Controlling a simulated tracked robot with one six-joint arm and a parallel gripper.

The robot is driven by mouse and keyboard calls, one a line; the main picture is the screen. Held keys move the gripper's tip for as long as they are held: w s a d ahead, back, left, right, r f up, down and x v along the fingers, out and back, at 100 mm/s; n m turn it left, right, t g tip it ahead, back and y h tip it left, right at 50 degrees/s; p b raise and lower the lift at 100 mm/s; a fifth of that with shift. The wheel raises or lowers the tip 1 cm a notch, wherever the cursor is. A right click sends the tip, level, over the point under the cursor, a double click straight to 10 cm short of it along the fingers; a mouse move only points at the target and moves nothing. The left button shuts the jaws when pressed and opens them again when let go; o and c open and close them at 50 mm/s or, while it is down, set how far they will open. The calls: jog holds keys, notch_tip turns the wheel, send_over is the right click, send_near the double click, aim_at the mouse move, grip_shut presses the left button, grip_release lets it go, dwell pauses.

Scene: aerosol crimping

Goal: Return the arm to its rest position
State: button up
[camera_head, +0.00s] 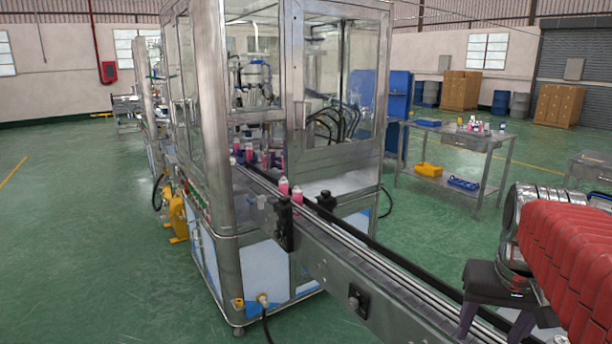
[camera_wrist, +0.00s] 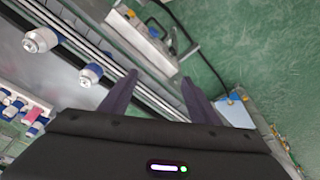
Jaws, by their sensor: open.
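My gripper (camera_wrist: 158,88) shows in the wrist view with its two dark purple fingers spread apart and nothing between them. The conveyor (camera_head: 395,275) passes below the gripper.
The glass-sided crimping machine (camera_head: 258,215) stands at centre, with pink cans (camera_head: 297,196) on the conveyor at its opening. A metal table (camera_head: 465,135) with small cans and bins stands behind at right. Green floor (camera_head: 90,250) is open at left.

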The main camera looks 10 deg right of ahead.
jog(key=s+a+f+n+t, duration=0.1)
jog(key=a+f+n, duration=0.1)
jog(key=a, duration=0.8)
jog(key=s+a+f+n+t+y, duration=0.1)
jog(key=s+a+f+n+t, duration=0.1)
jog(key=a, duration=0.8)
jog(key=shift+s+a+f+n+y, duration=0.25)
jog(key=shift+f+n, duration=0.35)
jog(key=shift+f, duration=0.3)
jog(key=shift+w+d, duration=0.1)
